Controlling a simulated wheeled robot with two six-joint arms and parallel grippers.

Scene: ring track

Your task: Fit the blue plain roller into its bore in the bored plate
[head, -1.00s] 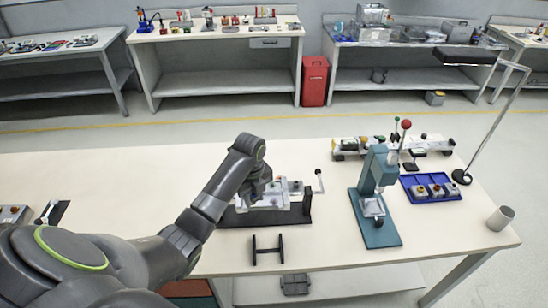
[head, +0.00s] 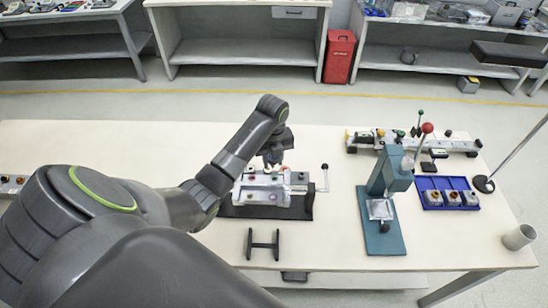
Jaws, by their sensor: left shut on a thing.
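My left gripper (head: 272,161) is over the light grey block (head: 282,195), which stands on a dark base and has several small coloured pieces on top. This block may be the bored plate, but its bores are too small to make out. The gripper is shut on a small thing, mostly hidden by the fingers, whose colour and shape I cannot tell. I cannot pick out the blue plain roller. I cannot tell whether the held thing touches the block. My right gripper is not in view.
A black H-shaped stand (head: 263,244) is in front. A teal press (head: 384,225) and a blue tray (head: 428,183) are to the right. The table left of the block is mostly clear.

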